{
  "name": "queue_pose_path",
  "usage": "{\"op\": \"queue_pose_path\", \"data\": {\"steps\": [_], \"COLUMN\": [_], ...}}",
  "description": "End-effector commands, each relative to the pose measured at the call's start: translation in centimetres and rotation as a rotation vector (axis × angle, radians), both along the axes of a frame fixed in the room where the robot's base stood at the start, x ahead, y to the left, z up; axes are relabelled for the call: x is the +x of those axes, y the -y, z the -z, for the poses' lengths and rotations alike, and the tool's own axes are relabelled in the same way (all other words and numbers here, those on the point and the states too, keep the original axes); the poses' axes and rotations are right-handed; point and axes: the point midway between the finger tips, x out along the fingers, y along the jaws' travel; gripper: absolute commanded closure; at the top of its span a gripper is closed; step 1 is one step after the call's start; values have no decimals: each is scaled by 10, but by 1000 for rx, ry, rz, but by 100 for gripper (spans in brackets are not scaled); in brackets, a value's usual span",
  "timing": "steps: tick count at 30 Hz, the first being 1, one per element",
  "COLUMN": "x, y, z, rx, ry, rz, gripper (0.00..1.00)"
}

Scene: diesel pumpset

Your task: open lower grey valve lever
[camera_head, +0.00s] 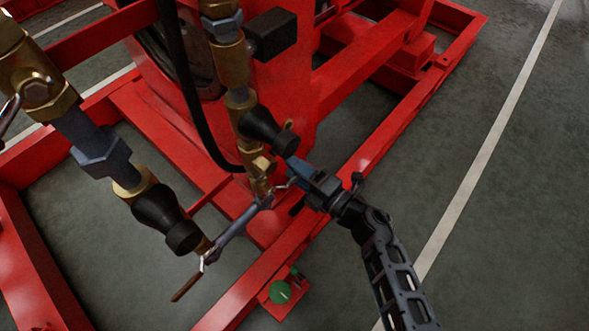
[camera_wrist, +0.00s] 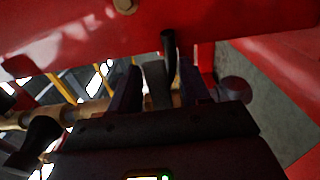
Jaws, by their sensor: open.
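In the head view, my gripper (camera_head: 301,177) is beside the lower end of the brass valve column (camera_head: 240,95), at the inner side of the red frame. In the wrist view, my gripper (camera_wrist: 158,82) is open, with one dark finger on each side of a grey lever-like bar (camera_wrist: 156,84). This looks like the lower grey valve lever; I cannot tell whether the fingers touch it. In the head view the lever is mostly hidden by the gripper. A dark curved piece (camera_wrist: 169,52) stands just beyond the bar.
A grey pipe (camera_head: 238,224) runs down left from the column's foot to a second brass line with a black fitting (camera_head: 160,212) and a red-brown lever (camera_head: 187,287). A black hose (camera_head: 188,90) hangs left of the column. Red frame rails (camera_head: 375,143) surround it; grey floor lies open right.

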Motion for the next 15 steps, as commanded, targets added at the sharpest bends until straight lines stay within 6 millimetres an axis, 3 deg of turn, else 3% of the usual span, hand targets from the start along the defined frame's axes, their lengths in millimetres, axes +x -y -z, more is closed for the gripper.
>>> {"op": "queue_pose_path", "data": {"steps": [11, 15], "x": [5, 5], "y": [-6, -6], "z": [-1, -1], "rx": [0, 0], "ry": [0, 0], "rz": [0, 0], "gripper": [53, 66]}}
